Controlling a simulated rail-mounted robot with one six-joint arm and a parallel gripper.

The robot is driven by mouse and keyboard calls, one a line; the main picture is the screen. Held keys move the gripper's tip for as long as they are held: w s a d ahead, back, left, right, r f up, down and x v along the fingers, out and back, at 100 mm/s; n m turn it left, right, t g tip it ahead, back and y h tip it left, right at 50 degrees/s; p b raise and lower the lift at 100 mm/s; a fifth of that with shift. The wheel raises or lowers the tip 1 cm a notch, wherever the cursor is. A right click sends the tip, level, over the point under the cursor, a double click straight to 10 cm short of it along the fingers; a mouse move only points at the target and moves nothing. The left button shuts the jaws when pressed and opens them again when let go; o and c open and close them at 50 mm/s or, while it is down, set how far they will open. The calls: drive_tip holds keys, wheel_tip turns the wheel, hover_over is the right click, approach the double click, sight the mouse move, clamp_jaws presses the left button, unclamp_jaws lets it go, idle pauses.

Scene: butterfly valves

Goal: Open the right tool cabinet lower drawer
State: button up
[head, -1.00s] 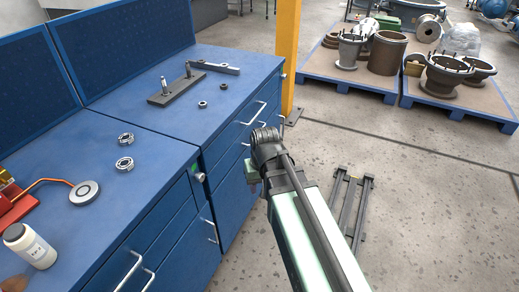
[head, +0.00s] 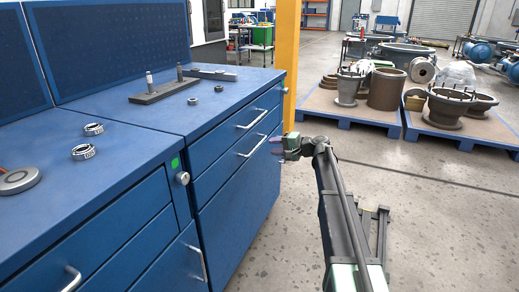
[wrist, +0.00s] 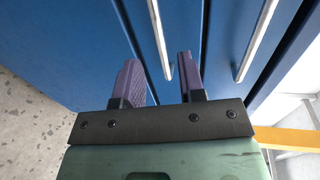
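The right tool cabinet (head: 235,205) is blue, with two shut drawers above a large lower panel. Its lower drawer handle (head: 252,146) is a light metal bar below the upper drawer handle (head: 250,118). My gripper (head: 277,146) is beside the cabinet front near the far end of the lower handle. In the wrist view my gripper (wrist: 158,60) is open, its two purple fingers apart. The lower handle (wrist: 159,38) appears in line with the gap between them; contact is not visible. The upper handle (wrist: 257,40) lies to the right, outside the fingers.
A left blue cabinet (head: 110,225) stands nearer, with a round knob (head: 183,178) at its corner. A yellow post (head: 291,60) rises behind the right cabinet. Pallets (head: 345,112) with metal parts stand behind. The floor (head: 445,235) at right is mostly clear.

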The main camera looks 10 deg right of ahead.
sight(258, 146)
drive_tip(key=b+x, duration=0.1)
drive_tip(key=x, duration=0.6)
drive_tip(key=shift+w+a+f, duration=0.1)
drive_tip(key=shift+w+a, duration=0.15)
drive_tip(key=shift+a, duration=0.05)
drive_tip(key=shift+c, duration=0.3)
clamp_jaws()
